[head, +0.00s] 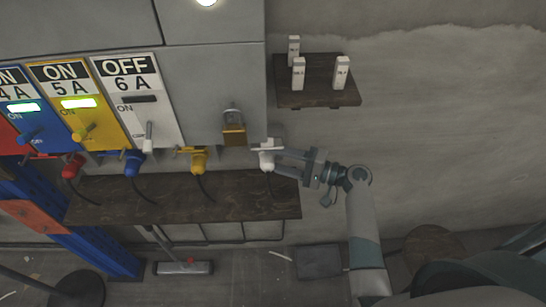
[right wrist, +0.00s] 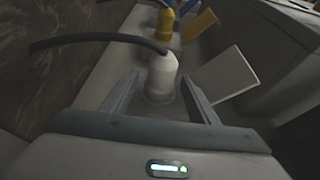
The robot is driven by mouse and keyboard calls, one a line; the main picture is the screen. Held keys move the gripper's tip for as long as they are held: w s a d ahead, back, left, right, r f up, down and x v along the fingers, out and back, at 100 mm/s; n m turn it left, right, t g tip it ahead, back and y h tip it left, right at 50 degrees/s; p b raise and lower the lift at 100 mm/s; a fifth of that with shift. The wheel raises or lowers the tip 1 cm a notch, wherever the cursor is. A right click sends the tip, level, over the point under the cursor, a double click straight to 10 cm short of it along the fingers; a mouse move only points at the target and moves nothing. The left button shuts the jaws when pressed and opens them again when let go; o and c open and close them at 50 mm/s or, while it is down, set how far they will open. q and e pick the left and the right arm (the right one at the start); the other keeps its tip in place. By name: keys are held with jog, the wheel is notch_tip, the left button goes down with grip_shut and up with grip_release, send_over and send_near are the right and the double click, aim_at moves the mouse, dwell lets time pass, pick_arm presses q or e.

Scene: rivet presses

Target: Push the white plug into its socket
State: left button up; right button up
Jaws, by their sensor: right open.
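The white plug (head: 267,159) hangs at the right end of the row of plugs, under the grey cabinet, with a black cable at its lower end. In the right wrist view the white plug (right wrist: 162,76) stands between the two fingers of my right gripper (right wrist: 160,98). In the head view my right gripper (head: 280,162) reaches in from the right, its fingers at the plug. The fingers are open, with gaps beside the plug. The socket cannot be made out clearly. My left gripper is not in view.
A yellow plug (head: 198,160), a blue plug (head: 131,163) and a red plug (head: 72,167) hang to the left. A wooden shelf (head: 190,199) lies below. A padlock (head: 233,130) hangs on the cabinet. A wall shelf (head: 317,93) holds small white blocks.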

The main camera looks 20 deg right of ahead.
jog(key=shift+s+d, duration=0.1)
pick_arm(q)
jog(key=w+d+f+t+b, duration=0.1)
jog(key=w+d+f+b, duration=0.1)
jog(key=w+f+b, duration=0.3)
jog(key=shift+b, duration=0.55)
pick_arm(e)
jog(key=v, duration=1.7)
jog(key=shift+d, duration=0.15)
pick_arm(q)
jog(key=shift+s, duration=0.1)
